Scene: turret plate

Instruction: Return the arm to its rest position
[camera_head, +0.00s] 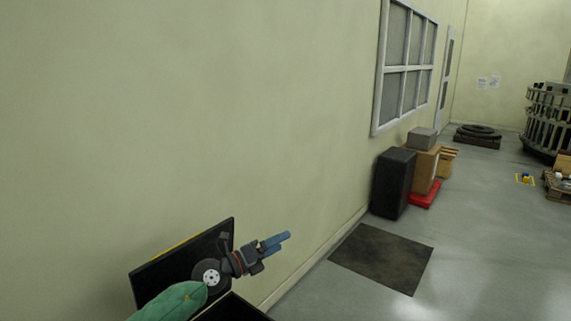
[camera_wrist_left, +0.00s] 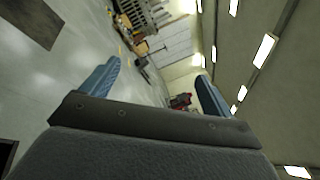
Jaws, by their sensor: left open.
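My left gripper (camera_head: 278,243) comes in from the lower left in the head view, with a green-sleeved arm (camera_head: 172,301) behind it. Its blue fingers point right, toward the open floor. In the left wrist view, the two blue fingers of the left gripper (camera_wrist_left: 160,88) stand wide apart with nothing between them. My right gripper does not show in either view.
A black open case (camera_head: 150,284) lies below and behind the left arm. A pale wall (camera_head: 180,110) runs close on the left. A black cabinet (camera_head: 393,183), boxes (camera_head: 426,168) and a dark floor mat (camera_head: 382,258) lie ahead. The grey floor at right is mostly clear.

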